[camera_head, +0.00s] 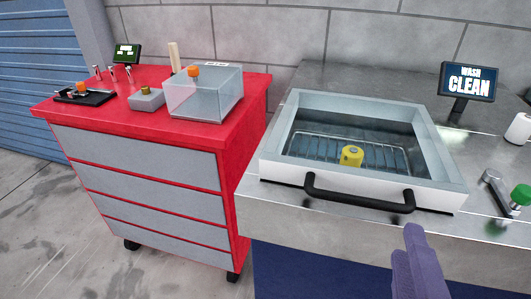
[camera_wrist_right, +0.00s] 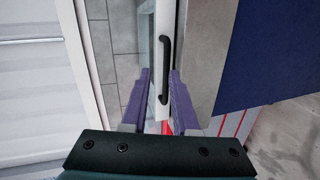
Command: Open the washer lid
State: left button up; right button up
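The washer lid (camera_head: 278,138) is a pale frame around a see-through pane, and it appears to lie down over the washer basin. A black bar handle (camera_head: 358,199) is on its front edge; it also shows in the right wrist view (camera_wrist_right: 165,70). A yellow part (camera_head: 352,156) is visible on the wire rack inside. My right gripper (camera_head: 412,242) is in front of the handle's right end, below it in the picture. In the right wrist view its purple fingers (camera_wrist_right: 160,78) are apart, with the handle beyond them and not gripped. My left gripper is not in view.
A red cart (camera_head: 225,150) with grey drawers stands left, carrying a clear box (camera_head: 203,97) and small parts. A "WASH CLEAN" display (camera_head: 468,82) stands behind right on the steel counter (camera_head: 350,78). A green-ended tool (camera_head: 520,195) lies at right.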

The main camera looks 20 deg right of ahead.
aim_at(361, 204)
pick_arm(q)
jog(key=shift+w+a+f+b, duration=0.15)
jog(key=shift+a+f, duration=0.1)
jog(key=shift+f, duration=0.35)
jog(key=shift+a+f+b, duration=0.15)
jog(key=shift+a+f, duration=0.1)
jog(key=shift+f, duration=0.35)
pick_arm(e)
jog(key=shift+n+t+y, duration=0.4)
jog(key=shift+n+t, duration=0.4)
jog(key=w+f, duration=0.1)
jog(key=w, duration=0.2)
jog(key=w+d+f, duration=0.1)
jog(key=w, duration=0.2)
jog(key=w+d+f, duration=0.1)
jog(key=w+f, duration=0.1)
jog(key=w, duration=0.1)
jog(key=shift+w+f, duration=0.1)
jog(key=shift+w, duration=0.3)
grip_shut()
